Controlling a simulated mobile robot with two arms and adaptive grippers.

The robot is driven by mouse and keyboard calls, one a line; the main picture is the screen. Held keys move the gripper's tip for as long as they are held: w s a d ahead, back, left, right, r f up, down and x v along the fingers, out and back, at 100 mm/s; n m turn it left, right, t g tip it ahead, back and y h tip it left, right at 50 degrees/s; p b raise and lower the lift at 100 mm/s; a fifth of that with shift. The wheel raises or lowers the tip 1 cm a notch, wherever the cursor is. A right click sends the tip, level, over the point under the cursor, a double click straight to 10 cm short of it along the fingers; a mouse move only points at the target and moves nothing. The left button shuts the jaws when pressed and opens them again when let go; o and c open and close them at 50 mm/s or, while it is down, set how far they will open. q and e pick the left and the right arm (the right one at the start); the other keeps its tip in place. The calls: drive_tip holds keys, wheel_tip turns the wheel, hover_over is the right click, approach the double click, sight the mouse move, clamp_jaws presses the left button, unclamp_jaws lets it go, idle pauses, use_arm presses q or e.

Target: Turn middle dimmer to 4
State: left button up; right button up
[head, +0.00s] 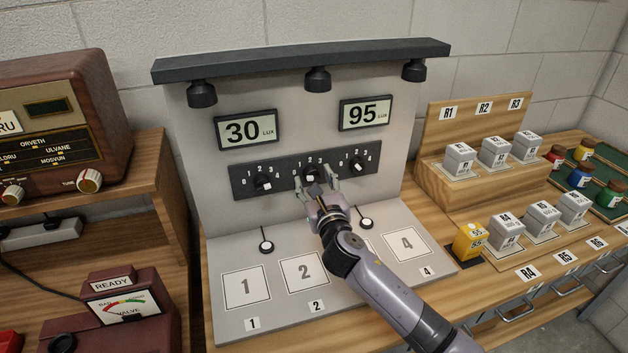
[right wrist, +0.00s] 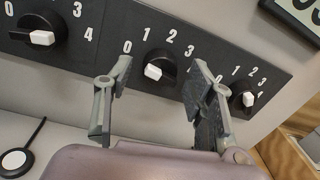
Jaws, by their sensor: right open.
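The middle dimmer (right wrist: 161,61) is a round black knob with a white grip on a dark strip. In the right wrist view it shows between my right gripper's (right wrist: 162,68) open fingers, one on each side. I cannot tell whether they touch it. Its white part shows at the knob's lower left; I cannot read its setting for sure. The 0, 1, 2 and 3 are visible there; the 4 is hidden behind a finger. In the head view my right gripper (head: 320,189) reaches up to the strip and partly covers the middle dimmer. My left gripper is out of view.
The left dimmer (head: 263,182) and right dimmer (head: 357,165) flank the middle one closely. Displays above read 30 (head: 246,130) and 95 (head: 364,112) lux. Lamps hang from the top bar (head: 300,61). Numbered squares mark the sloped board (head: 222,318) below. A radio (head: 65,125) stands left.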

drive_tip(key=shift+w+a, duration=0.1)
drive_tip(key=shift+w, duration=0.15)
drive_tip(key=shift+c, duration=0.2)
drive_tip(key=c, duration=1.1)
